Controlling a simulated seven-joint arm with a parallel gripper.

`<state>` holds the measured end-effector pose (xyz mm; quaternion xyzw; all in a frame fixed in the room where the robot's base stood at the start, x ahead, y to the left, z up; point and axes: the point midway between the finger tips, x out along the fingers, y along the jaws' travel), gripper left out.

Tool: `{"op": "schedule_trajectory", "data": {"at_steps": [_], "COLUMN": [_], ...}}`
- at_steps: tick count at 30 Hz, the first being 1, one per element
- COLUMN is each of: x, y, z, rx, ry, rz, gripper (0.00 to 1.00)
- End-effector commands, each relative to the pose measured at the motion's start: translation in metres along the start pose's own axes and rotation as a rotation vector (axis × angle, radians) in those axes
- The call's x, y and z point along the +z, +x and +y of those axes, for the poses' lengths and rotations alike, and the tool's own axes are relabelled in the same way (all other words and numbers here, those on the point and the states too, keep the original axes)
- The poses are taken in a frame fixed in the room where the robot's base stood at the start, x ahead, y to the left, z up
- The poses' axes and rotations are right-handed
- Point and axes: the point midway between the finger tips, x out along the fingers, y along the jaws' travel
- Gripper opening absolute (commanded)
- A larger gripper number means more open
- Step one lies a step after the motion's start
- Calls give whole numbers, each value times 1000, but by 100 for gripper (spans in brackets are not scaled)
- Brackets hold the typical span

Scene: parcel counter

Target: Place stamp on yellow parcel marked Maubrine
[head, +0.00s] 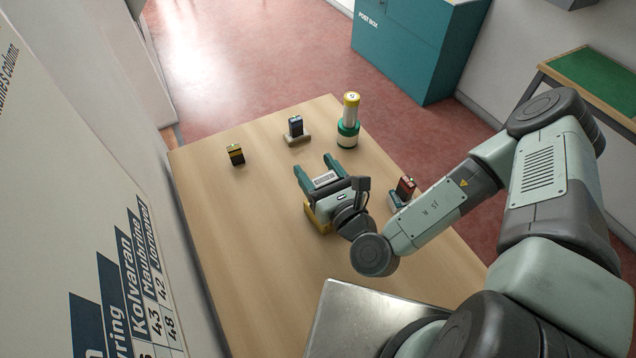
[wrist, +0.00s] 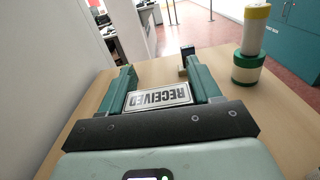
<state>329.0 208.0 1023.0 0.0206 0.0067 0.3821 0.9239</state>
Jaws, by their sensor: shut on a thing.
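My gripper (head: 319,170) points away across the counter, its two teal fingers closed on the sides of a piece with a white label. In the wrist view the label reads RECEIVED upside down, and this piece looks like the stamp (wrist: 160,95); it also shows between the fingers in the head view (head: 325,179). A yellow thing (head: 316,218), perhaps the yellow parcel, shows just below and left of my gripper's body. Most of it is hidden, and no name on it can be read. I cannot tell whether the stamp touches anything below.
On the wooden counter (head: 240,230) stand a small black-and-yellow block (head: 236,155), a dark block on a stand (head: 296,127), a yellow-topped cylinder on a green base (head: 348,132) and a red-and-dark block (head: 405,188). A metal plate (head: 350,320) is in front. The counter's left side is clear.

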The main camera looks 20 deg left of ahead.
Motion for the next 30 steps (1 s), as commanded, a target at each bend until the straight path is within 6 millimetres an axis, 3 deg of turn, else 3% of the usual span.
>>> {"op": "schedule_trajectory", "data": {"at_steps": [9,20,21,26,30], "x": [-36,-42,-42,-42,-42], "y": [0,0,0,0,0], "z": [-1,-1,-1,-2,-2], "rx": [0,1,1,1,1], "ry": [-1,0,0,-1,-1], "rz": [1,0,1,1,1], "gripper": [33,33,64,89,89]}}
